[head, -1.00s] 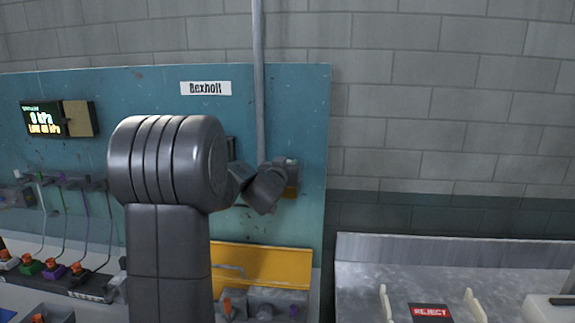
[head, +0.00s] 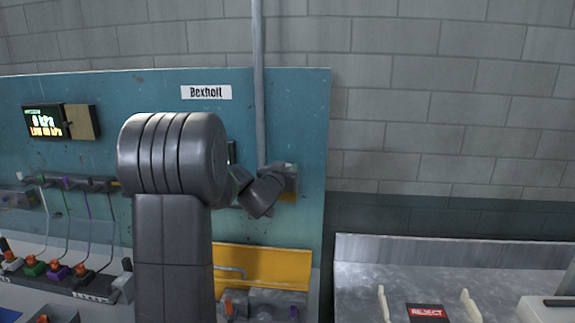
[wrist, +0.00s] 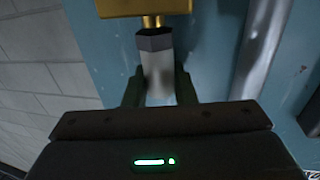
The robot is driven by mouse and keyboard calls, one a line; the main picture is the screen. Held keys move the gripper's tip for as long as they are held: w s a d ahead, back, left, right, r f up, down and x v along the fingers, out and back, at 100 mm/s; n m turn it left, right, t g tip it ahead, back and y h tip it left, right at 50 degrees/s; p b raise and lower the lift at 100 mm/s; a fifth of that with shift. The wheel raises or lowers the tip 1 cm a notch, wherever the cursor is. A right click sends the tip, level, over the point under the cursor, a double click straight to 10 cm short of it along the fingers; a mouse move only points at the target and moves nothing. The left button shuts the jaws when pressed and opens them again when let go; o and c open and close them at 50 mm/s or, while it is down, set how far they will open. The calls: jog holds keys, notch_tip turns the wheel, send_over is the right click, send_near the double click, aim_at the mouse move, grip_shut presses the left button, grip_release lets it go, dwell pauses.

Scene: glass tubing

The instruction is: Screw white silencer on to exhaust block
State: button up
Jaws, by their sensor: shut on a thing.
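The white silencer (wrist: 158,78) stands between the two fingers of my gripper (wrist: 158,90) in the wrist view, which is shut on it. Its grey hex collar (wrist: 154,40) faces a brass fitting (wrist: 153,21) under the yellow-gold exhaust block (wrist: 145,7). The collar lines up with the fitting and looks against it or very near; I cannot tell whether the threads are engaged. In the head view, part of the exhaust block (head: 291,182) shows on the teal panel, beside my dark wrist. That wrist hides the silencer and fingertips there.
A vertical grey pipe (head: 259,80) runs down the teal panel (head: 290,110) close by the block. A yellow tray (head: 270,262) and grey fixtures sit below. A steel bench with a REJECT label (head: 427,311) is at right. A pressure display (head: 45,121) hangs at left.

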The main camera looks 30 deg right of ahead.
jog(key=shift+r+p, duration=0.25)
jog(key=shift+p, duration=0.55)
jog(key=shift+f+m+g+h, duration=0.1)
jog(key=shift+m+g+h, duration=1.05)
jog(key=shift+g, duration=0.55)
grip_shut()
jog(key=o, duration=0.6)
grip_release()
jog(key=o, duration=0.4)
jog(key=shift+s, duration=0.2)
jog(key=shift+w, duration=0.1)
jog(key=shift+c, duration=0.2)
jog(key=shift+w+r, duration=0.1)
jog(key=shift+r, duration=0.1)
jog(key=shift+c, duration=0.6)
jog(key=shift+f+n+t+y+b, duration=0.15)
jog(key=shift+n+t+y+b, duration=0.15)
jog(key=shift+t+b, duration=0.5)
jog(key=shift+c, duration=0.2)
